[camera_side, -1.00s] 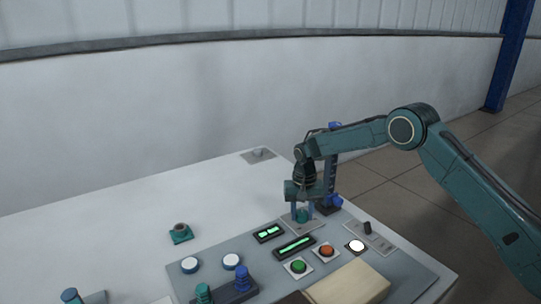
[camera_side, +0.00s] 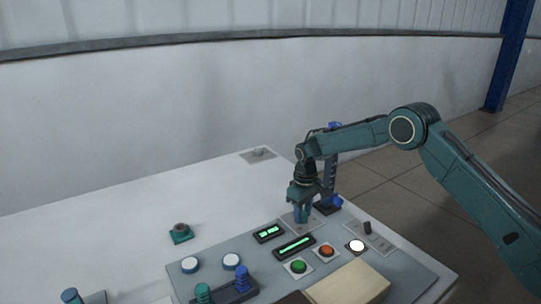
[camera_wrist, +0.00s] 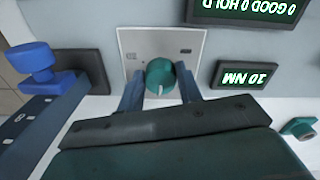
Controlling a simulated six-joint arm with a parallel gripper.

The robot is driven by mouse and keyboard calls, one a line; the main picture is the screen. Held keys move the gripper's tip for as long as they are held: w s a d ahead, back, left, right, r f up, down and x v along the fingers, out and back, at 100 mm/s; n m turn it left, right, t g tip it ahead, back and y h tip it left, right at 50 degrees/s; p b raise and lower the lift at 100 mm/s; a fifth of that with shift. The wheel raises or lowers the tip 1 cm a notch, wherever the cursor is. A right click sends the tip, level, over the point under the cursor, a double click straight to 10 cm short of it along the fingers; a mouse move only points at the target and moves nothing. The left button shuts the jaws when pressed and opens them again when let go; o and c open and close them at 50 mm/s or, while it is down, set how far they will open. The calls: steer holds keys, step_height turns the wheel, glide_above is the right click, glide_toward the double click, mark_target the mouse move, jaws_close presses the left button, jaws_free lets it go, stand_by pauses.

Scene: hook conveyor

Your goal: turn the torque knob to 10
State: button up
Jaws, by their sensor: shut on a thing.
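The torque knob (camera_wrist: 160,74) is a round teal knob with a white pointer line, on a light square plate (camera_wrist: 190,42). My gripper (camera_wrist: 159,88) is shut on it, with one finger on each side. In the wrist view the pointer line shows at the knob's near edge, toward my gripper. In the side view my gripper (camera_side: 302,215) points down at the plate and mostly hides the knob. A small display (camera_wrist: 245,75) beside the plate shows green upside-down text with NM; its digits are hard to read.
A longer display (camera_side: 294,246), a green button (camera_side: 298,266), a red-orange button (camera_side: 325,251) and a white button (camera_side: 356,246) are close by. A black lever (camera_side: 367,228) stands to the right. A blue-topped part (camera_wrist: 35,62) is beside the plate.

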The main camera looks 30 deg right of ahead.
mark_target(303, 214)
stand_by(0.3)
steer(key=o, duration=1)
steer(key=shift+r, duration=0.1)
step_height(303, 214, up, 14)
stand_by(0.3)
